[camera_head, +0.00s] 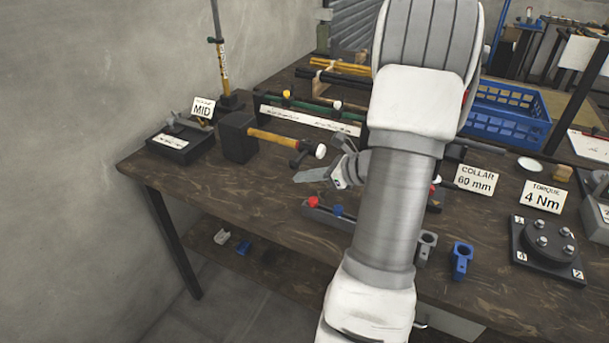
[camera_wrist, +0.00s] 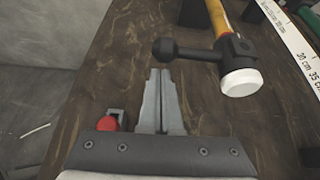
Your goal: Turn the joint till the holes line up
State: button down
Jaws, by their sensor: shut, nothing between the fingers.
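My gripper (camera_head: 298,177) is over the worktable, left of my forearm, pointing left. In the wrist view my gripper (camera_wrist: 160,72) has its two fingers together with nothing between them. A hammer-like tool (camera_head: 283,141) with a yellow handle, dark head and white face reaches out from a black block (camera_head: 237,136). Its head (camera_wrist: 205,52) is just beyond my fingertips in the wrist view, apart from them. I cannot tell which part is the joint; no pair of holes is clear. My arm hides part of the table's middle.
A MID-labelled box (camera_head: 180,147) stands at the left. Grey and blue ringed parts (camera_head: 462,259) and a bolted black plate (camera_head: 548,246) are at the right. The table's left front is bare.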

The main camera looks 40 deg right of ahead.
aim_at(306, 197)
jog(key=f+b, duration=0.2)
jog(key=f, duration=0.1)
jog(key=shift+s+f, duration=0.2)
jog(key=shift+f, duration=0.1)
jog(key=p+v, duration=0.1)
jog(key=v, duration=0.2)
jog(key=p+v, duration=0.1)
jog(key=v, duration=0.2)
jog(key=p+v, duration=0.1)
jog(key=v, duration=0.2)
jog(key=shift+w+r, duration=0.1)
jog(key=shift+r, duration=0.4)
jog(key=shift+s+d+r, duration=0.2)
jog(key=shift+s+d, duration=0.05)
jog(key=shift+s, duration=0.25)
